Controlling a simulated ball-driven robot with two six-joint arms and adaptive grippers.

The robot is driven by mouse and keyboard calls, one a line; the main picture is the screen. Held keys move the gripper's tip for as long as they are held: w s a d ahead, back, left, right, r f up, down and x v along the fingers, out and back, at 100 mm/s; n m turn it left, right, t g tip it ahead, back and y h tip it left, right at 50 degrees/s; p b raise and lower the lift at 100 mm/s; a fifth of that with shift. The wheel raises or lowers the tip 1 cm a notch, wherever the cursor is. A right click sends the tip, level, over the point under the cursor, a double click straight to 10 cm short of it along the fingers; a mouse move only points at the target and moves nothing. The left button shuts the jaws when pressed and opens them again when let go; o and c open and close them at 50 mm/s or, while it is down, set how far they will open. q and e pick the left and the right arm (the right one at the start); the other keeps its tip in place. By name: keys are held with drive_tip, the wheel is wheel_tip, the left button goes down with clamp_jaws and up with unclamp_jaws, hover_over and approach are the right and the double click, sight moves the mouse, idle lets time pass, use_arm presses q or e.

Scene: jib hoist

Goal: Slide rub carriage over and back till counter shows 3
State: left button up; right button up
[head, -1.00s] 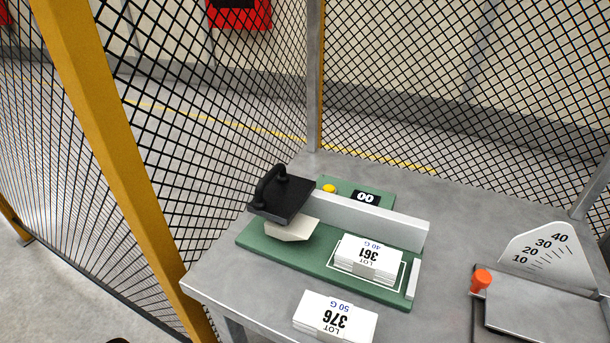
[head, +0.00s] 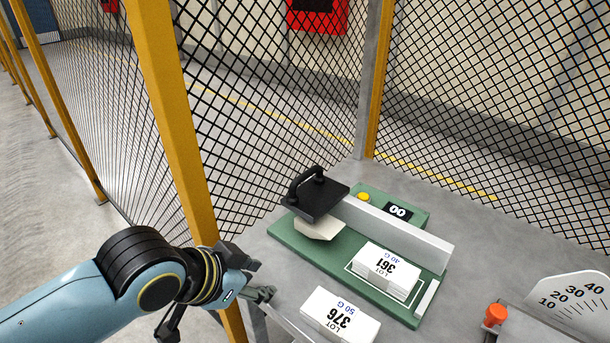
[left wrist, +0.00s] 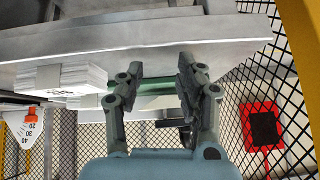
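The rub carriage (head: 318,200), a black plate with a black handle and a pale block under it, sits at the left end of the green base (head: 300,250), beside a grey rail (head: 400,228). The counter (head: 398,211) behind the rail reads 00. A white card stack (head: 386,270) marked LOT 361, 40 G lies in a white outline at the base's right end. My left gripper (head: 258,278) is open and empty at the table's left edge, left of the base and apart from the carriage. Its spread fingers show in the left wrist view (left wrist: 160,78). My right gripper is not in view.
A second card stack (head: 340,316), LOT 376, 50 G, lies at the table's front. A yellow button (head: 364,197) is near the counter. A scale with an orange knob (head: 495,314) stands at right. A yellow post (head: 178,120) and mesh fence border the table.

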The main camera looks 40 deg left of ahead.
sight(294, 183)
use_arm(q)
drive_tip(key=w+r+t, duration=0.1)
drive_tip(key=w+t, duration=0.1)
drive_tip(key=w+r+t, duration=0.1)
drive_tip(key=w+a+r+m+t+h, duration=0.1)
drive_tip(key=w+t, duration=0.1)
drive_tip(key=shift+w+r+t, duration=0.3)
drive_tip(key=shift+w+r, duration=0.05)
drive_tip(key=shift+r, duration=0.05)
wheel_tip(294, 183, up, 5)
drive_tip(key=w+a+t, duration=0.1)
drive_tip(key=a+t, duration=0.2)
drive_tip(key=t, duration=0.2)
drive_tip(key=w, duration=0.3)
drive_tip(key=w+b, duration=0.1)
drive_tip(key=w, duration=0.2)
drive_tip(key=w+d+b, duration=0.1)
drive_tip(key=w, duration=0.2)
drive_tip(key=shift+w+r, duration=0.1)
drive_tip(key=shift+w+d, duration=0.1)
drive_tip(key=shift+w, duration=0.65)
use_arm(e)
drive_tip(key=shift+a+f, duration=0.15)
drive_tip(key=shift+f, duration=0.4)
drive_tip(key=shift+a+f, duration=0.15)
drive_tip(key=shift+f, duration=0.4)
use_arm(q)
drive_tip(key=shift+r, duration=0.1)
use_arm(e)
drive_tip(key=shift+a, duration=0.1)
